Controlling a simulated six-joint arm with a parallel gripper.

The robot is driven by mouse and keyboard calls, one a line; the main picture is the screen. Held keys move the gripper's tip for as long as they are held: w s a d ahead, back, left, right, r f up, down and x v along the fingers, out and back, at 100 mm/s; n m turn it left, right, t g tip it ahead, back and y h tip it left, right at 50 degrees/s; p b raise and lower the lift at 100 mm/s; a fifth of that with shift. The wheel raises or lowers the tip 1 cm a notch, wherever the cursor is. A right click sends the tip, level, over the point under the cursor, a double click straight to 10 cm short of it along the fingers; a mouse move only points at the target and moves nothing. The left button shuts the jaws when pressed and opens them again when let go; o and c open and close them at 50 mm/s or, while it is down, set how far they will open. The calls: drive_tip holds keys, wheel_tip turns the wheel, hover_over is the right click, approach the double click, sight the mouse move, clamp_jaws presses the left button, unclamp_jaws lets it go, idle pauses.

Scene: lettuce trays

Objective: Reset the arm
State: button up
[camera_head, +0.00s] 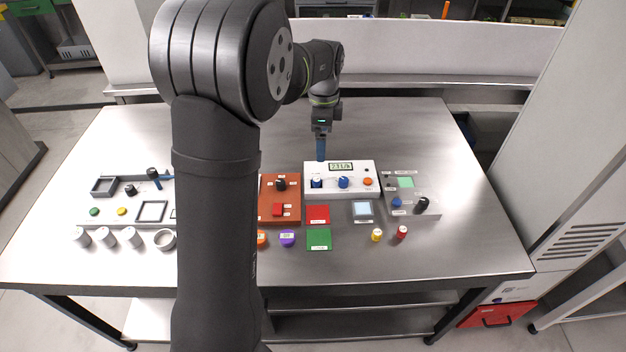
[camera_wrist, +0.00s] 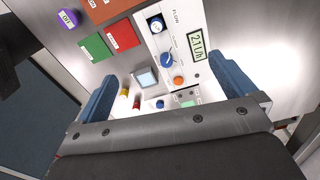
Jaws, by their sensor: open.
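The flow box in the wrist view (camera_wrist: 180,45) has a display, a white-topped knob, a blue knob and an orange button. My arm hides part of the table left of centre in the head view.
The steel table (camera_head: 400,130) has free room behind the devices. A brown box (camera_head: 268,208), red square (camera_head: 317,214), green square (camera_head: 319,240) and purple knob (camera_head: 287,239) are near the flow box. A grey panel (camera_head: 425,208) is right; white cups (camera_head: 107,237) stand left.

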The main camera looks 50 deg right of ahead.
drive_tip(key=shift+n, duration=0.7)
drive_tip(key=f, duration=0.5)
drive_tip(key=a+f, duration=0.1)
drive_tip(key=f, duration=0.1)
drive_tip(key=shift+w+a+f, duration=0.1)
drive_tip(key=shift+w+f, duration=0.05)
drive_tip(key=shift+w, duration=0.25)
wheel_tip(320, 180, up, 10)
